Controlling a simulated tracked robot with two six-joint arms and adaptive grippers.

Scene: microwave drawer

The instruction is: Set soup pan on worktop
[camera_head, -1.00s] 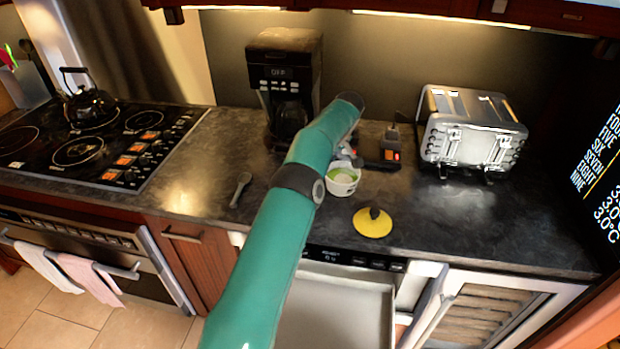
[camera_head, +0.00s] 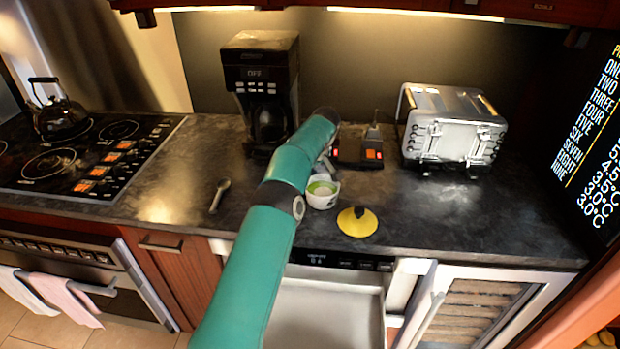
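A small white pan (camera_head: 322,196) with green soup inside stands on the dark worktop (camera_head: 420,222), just right of the teal arm. The yellow lid (camera_head: 357,222) with a black knob lies flat on the worktop in front of the pan. The teal arm (camera_head: 262,215) reaches from the bottom over the open drawer to the worktop. Its gripper is mostly hidden behind the arm near the pan, so I cannot tell whether its fingers touch the pan. No second gripper shows.
The open microwave drawer (camera_head: 322,310) sits below the counter. A coffee maker (camera_head: 262,85), a black device with orange switches (camera_head: 358,152) and a silver toaster (camera_head: 452,125) stand at the back. A spoon (camera_head: 219,196) and a stove (camera_head: 75,160) are left. The front-right worktop is clear.

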